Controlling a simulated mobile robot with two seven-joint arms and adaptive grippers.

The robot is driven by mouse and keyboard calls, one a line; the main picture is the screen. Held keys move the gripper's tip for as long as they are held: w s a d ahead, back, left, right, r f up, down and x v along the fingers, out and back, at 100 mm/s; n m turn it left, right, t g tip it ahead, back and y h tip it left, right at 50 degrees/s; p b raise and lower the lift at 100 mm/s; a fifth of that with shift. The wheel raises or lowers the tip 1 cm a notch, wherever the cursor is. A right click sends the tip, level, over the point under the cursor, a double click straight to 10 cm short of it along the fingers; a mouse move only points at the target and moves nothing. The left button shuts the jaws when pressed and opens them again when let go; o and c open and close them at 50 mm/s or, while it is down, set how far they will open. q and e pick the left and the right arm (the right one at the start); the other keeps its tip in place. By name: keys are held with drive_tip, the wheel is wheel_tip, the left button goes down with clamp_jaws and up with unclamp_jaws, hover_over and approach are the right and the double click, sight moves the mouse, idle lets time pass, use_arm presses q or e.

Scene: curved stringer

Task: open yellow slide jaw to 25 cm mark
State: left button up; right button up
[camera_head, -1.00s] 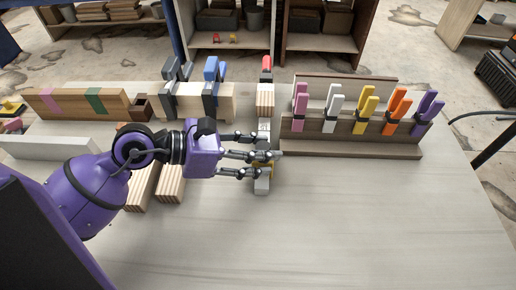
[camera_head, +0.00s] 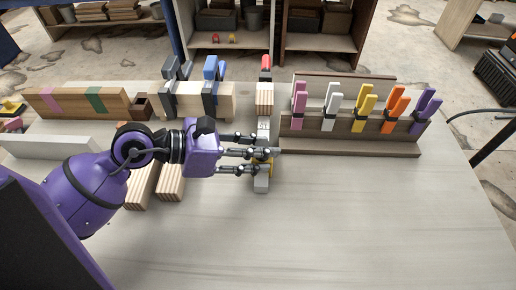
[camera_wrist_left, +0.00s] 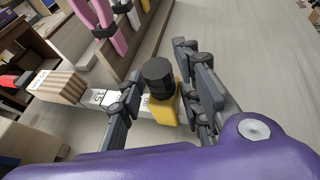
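A bar clamp lies on the table with its light metal bar (camera_head: 262,184) pointing toward me. Its red-tipped end (camera_head: 266,62) is at the back, beside a striped wooden block. The yellow slide jaw (camera_wrist_left: 166,108) with a black knob (camera_wrist_left: 158,77) is on the bar. In the head view the jaw is mostly hidden by my fingers. My left gripper (camera_head: 262,155) reaches in from the left over the bar. In the wrist view its fingers (camera_wrist_left: 165,98) stand on both sides of the jaw, spread, with small gaps showing. Contact is hard to judge. My right gripper is not in view.
A wooden rack (camera_head: 350,150) with several coloured clamps stands right of the bar. Striped wood blocks (camera_head: 170,184) lie under my left arm. Blue and grey clamps on a wooden block (camera_head: 192,101) stand behind. The table's front right is clear.

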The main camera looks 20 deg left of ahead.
use_arm(q)
drive_tip(key=shift+o, duration=0.3)
drive_tip(key=v, duration=1.2)
drive_tip(key=shift+s+f, duration=0.1)
drive_tip(key=shift+s, duration=0.05)
